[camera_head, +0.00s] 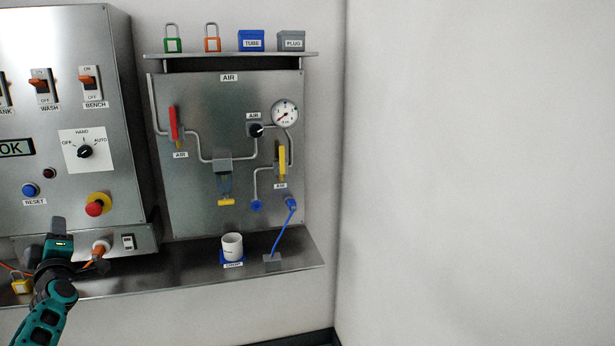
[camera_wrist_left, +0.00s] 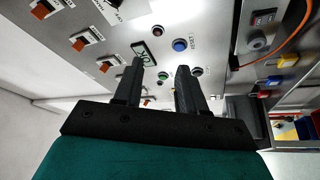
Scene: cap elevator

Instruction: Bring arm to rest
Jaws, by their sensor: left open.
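My left arm comes in at the lower left of the head view, in front of the steel control panel (camera_head: 75,130). Its gripper (camera_head: 57,232) is in front of the lower left part of the panel. In the left wrist view the left gripper (camera_wrist_left: 160,75) has its two dark fingers apart with nothing between them. Behind the fingers are a small OK display (camera_wrist_left: 143,53) and a blue RESET button (camera_wrist_left: 180,45). I cannot tell how far the fingertips are from the panel. My right gripper is not in view.
A steel shelf (camera_head: 180,275) runs below the panels, with a white cup (camera_head: 232,246) on it. A yellow padlock (camera_head: 20,286) and an orange plug (camera_head: 101,248) are near my left arm. The AIR board (camera_head: 190,95) hangs further right. The right side is bare wall.

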